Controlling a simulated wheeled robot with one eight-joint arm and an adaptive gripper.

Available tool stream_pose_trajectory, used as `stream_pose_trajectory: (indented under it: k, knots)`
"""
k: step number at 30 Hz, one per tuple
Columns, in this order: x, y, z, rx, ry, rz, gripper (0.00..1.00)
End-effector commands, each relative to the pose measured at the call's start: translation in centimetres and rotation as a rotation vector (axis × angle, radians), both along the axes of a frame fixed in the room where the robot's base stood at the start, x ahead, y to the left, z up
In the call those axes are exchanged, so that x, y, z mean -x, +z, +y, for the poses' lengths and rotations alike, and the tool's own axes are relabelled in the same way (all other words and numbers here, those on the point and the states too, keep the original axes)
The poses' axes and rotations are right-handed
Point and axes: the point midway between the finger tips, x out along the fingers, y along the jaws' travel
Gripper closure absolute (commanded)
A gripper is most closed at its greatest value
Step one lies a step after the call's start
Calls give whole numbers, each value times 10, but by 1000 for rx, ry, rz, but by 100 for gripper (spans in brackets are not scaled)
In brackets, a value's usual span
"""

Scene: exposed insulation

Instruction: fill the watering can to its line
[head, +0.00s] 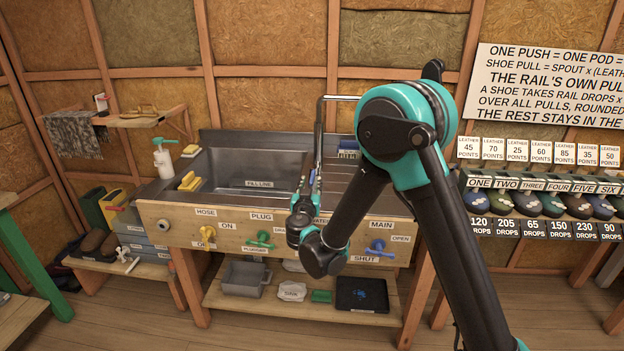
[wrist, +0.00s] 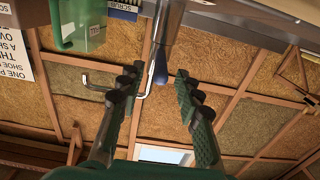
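My gripper (wrist: 156,78) is open in the wrist view, which is upside down. Its two dark green fingers are apart, with nothing clearly held between them. A grey metal tube with a blue tip (wrist: 160,72) shows between or beyond the fingertips; I cannot tell the depth. The thin bent spout (wrist: 146,92) is behind it. A green see-through vessel with a handle (wrist: 84,25), probably the watering can, is at the upper left; its line cannot be made out. In the head view, my arm hides that vessel, and my gripper is small at the sink (head: 258,183) beside the spout (head: 320,115).
The sink front has a yellow HOSE handle (head: 207,234), a green PLUG handle (head: 262,239) and a blue MAIN handle (head: 377,247) by OPEN and SHUT labels. A grey bin (head: 244,279) is on the lower shelf. Shoes stand on the right rack (head: 550,205).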

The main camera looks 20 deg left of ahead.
Motion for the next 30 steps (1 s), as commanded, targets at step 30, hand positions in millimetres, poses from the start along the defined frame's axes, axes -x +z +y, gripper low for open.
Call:
stream_pose_trajectory:
  k: [30]
  knots:
    - [-37,0,9,0,0,0,100]
